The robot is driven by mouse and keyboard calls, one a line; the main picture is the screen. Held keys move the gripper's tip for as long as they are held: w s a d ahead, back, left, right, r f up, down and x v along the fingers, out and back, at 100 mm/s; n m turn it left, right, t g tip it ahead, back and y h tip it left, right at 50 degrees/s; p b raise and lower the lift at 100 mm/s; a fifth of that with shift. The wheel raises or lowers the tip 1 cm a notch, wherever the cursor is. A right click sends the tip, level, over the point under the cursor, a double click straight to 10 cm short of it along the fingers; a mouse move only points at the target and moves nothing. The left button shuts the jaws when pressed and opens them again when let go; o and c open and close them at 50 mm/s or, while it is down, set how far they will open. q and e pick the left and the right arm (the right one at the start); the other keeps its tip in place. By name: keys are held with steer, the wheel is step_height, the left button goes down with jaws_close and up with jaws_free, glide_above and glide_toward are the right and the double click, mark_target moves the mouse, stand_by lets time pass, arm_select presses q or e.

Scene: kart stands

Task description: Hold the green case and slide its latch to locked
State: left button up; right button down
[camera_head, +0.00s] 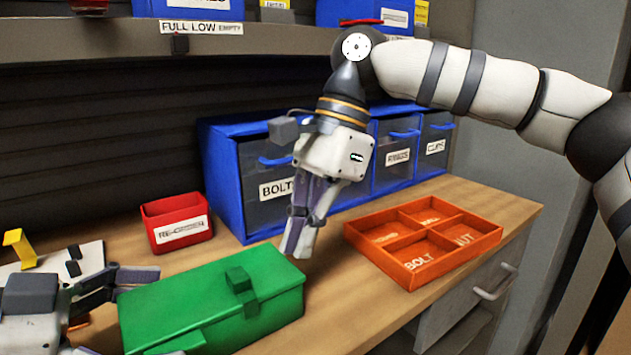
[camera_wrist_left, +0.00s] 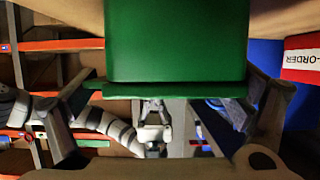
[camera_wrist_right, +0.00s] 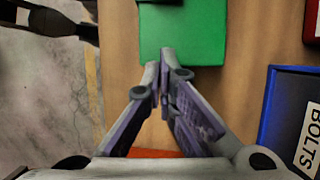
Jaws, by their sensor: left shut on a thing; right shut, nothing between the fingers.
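The green case (camera_head: 190,300) lies on the wooden bench at the front left in the head view. Its small dark green latch block (camera_head: 239,280) sits on the lid near the front edge. My left gripper (camera_head: 118,290) comes in from the left and is shut on the case's left end; the case fills the gap between its fingers in the left wrist view (camera_wrist_left: 175,45). My right gripper (camera_head: 296,250) points down with its fingers shut and empty, above and just behind the case's right end. In the right wrist view its fingertips (camera_wrist_right: 166,60) overlap the case's edge (camera_wrist_right: 190,35).
An orange divided tray (camera_head: 375,262) lies to the right on the bench. A blue drawer unit (camera_head: 225,180) stands behind. A red labelled bin (camera_head: 178,220) stands behind the case. A shelf (camera_head: 100,40) runs above. Bare bench lies between case and tray.

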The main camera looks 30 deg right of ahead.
steer(key=v, duration=0.9)
steer(key=shift+a+r, duration=0.2)
steer(key=shift+r, duration=0.1)
arm_select(q)
steer(key=o, duration=1.1)
steer(key=shift+c, duration=0.2)
